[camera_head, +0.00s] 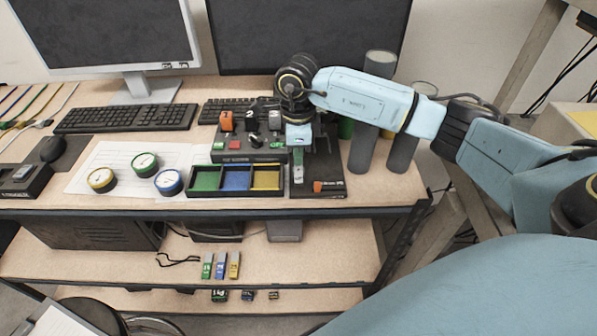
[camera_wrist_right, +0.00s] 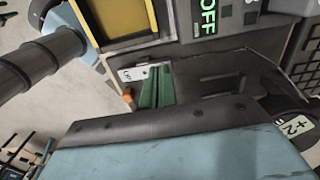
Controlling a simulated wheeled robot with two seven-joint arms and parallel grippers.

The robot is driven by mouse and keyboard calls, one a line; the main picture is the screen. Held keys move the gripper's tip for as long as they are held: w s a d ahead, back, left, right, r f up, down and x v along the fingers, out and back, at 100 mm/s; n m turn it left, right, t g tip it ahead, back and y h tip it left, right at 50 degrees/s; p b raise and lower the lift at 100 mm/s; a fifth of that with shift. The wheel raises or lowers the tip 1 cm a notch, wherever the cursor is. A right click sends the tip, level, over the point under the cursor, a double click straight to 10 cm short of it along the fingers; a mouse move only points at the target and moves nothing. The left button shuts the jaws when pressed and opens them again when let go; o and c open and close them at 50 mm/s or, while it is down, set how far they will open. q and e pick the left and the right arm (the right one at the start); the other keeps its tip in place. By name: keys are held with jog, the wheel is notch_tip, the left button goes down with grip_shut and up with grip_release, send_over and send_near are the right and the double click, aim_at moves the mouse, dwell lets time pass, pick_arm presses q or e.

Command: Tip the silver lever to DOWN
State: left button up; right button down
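A dark switch panel (camera_head: 240,156) stands at the middle back of the desk. A small grey-silver lever (camera_head: 274,119) stands upright at its right end, above a green OFF label. The OFF label (camera_wrist_right: 208,16) also shows in the wrist view. My right gripper (camera_head: 298,178) points down in front of the panel's right end, beside the tray and apart from that lever. A narrow green piece (camera_wrist_right: 154,88) with a pale plate shows at the gripper; I cannot tell whether it is held. The finger gap is unclear. My left gripper is not in view.
An orange block (camera_head: 225,121) and a black lever marked 2 stand on the panel. A three-compartment tray (camera_head: 237,193) lies in front. Grey cylinders (camera_head: 364,148) stand at the right. Round gauges (camera_head: 168,182) lie on paper at the left.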

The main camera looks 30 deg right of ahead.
jog(key=shift+f, duration=0.2)
jog(key=shift+r, duration=0.15)
jog(key=shift+r+p, duration=2.25)
jog(key=shift+r, duration=1.2)
